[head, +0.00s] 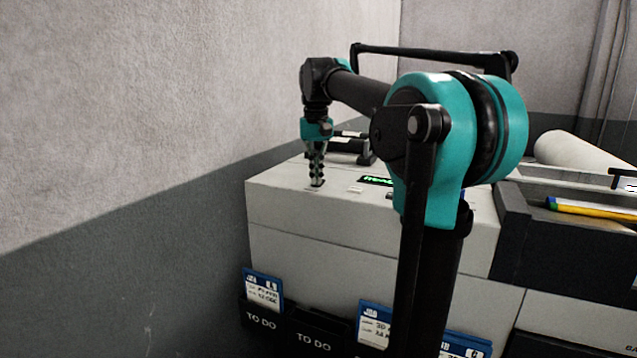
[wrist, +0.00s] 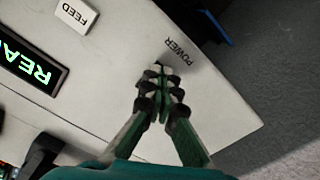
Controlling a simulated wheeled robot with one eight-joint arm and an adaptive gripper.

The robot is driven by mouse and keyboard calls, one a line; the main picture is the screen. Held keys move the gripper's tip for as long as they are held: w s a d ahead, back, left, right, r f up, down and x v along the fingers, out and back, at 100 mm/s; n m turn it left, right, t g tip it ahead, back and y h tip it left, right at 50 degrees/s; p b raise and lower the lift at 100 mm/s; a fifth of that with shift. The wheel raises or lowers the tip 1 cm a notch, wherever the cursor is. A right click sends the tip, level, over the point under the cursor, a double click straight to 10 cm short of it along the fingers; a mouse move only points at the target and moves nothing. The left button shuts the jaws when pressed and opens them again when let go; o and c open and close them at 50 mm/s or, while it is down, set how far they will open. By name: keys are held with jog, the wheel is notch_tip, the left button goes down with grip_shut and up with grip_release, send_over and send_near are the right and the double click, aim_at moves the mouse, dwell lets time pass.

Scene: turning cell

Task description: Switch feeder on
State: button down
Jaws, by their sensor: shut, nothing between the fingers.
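The feeder is a pale grey box (head: 310,212) beside the wall, and its top (wrist: 100,70) fills much of the wrist view. The printed word POWER (wrist: 178,52) is on the top near a corner. My gripper (head: 317,184) points down at the top, and its closed fingertips (wrist: 158,74) are right beside the POWER label with nothing between them. The fingers hide the power switch, so its position cannot be told. A dark display (wrist: 30,62) shows green letters starting "REA"; it also shows in the head view (head: 376,181).
A white FEED button (wrist: 75,15) is near the display. Blue-and-white job cards (head: 263,290) stand in black TO DO holders (head: 262,317) on the front. A yellow pen-like item (head: 590,210) lies in a dark tray at right. The wall is close on the left.

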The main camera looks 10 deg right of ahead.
jog(key=shift+r, duration=3.45)
